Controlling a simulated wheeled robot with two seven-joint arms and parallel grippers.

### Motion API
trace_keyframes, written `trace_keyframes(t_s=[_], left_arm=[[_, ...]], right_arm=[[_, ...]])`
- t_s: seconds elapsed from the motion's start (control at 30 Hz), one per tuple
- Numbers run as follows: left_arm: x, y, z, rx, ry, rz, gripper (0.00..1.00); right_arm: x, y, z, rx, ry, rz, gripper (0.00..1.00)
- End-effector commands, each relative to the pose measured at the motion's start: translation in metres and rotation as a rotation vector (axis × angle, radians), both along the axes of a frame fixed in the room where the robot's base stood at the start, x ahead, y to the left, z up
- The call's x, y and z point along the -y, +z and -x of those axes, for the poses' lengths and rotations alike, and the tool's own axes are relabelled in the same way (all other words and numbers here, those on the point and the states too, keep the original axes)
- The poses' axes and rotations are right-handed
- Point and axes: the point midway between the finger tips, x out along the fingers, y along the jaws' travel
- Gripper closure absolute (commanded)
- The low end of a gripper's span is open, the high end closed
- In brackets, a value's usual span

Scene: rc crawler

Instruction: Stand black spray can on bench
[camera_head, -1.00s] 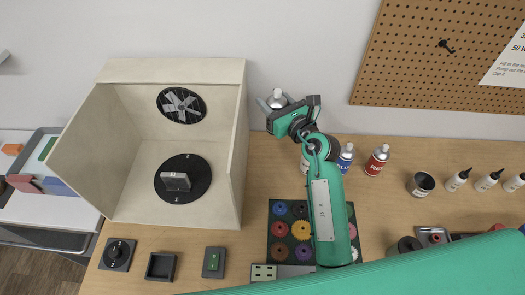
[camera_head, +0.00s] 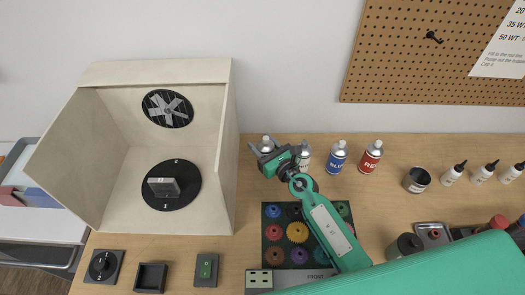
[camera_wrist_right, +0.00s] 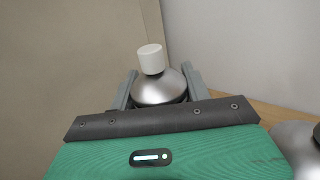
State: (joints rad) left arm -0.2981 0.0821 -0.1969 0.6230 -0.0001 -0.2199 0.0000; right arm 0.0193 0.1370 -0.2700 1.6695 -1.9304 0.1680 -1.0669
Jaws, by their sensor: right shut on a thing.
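My right gripper (camera_head: 264,151) is shut on a spray can (camera_head: 267,143) at the back of the bench, just right of the white booth. The can is roughly upright, with its silver dome and white cap above the fingers. In the right wrist view the dome (camera_wrist_right: 158,88) sits between the two grey fingers (camera_wrist_right: 160,95). Its body and label are hidden by the gripper, so I cannot see its colour or whether its base touches the bench (camera_head: 395,235). Its top is about level with the neighbouring cans' tops. My left gripper is not in view.
A pale spray can (camera_head: 305,156) stands close to the right of my gripper, then a blue can (camera_head: 337,158) and a red can (camera_head: 370,158). The booth wall (camera_head: 228,160) is close on the left. A tray of coloured wheels (camera_head: 271,233) lies in front.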

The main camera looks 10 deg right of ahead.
Motion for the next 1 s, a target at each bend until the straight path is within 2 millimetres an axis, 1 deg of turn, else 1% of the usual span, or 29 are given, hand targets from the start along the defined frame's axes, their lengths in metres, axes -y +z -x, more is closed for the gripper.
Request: trace_keyframes(t_s=[0.03, 0.1, 0.4, 0.53, 0.57, 0.6, 0.67, 1.0], left_arm=[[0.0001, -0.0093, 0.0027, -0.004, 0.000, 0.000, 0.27], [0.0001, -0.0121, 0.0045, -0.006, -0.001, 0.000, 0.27], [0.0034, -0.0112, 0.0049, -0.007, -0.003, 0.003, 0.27], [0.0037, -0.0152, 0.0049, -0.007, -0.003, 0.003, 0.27], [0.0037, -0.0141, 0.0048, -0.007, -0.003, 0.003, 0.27], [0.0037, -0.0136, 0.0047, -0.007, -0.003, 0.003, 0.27], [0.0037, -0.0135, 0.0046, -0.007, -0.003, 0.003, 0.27], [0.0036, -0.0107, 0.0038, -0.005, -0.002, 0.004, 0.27]], right_arm=[[0.0001, -0.0106, -0.0003, 0.001, 0.001, 0.003, 0.83], [0.0004, -0.0150, -0.0004, 0.002, 0.000, 0.002, 0.83], [-0.0002, -0.0150, -0.0004, 0.002, 0.000, 0.000, 0.83], [0.0000, -0.0195, -0.0003, 0.001, 0.000, 0.000, 0.83], [-0.0001, -0.0188, -0.0003, 0.001, 0.000, 0.000, 0.48], [-0.0001, -0.0182, -0.0003, 0.001, 0.000, 0.000, 0.40], [-0.0001, -0.0182, -0.0002, 0.001, 0.000, 0.000, 0.30], [-0.0001, -0.0152, -0.0002, 0.001, 0.000, 0.000, 0.30]])
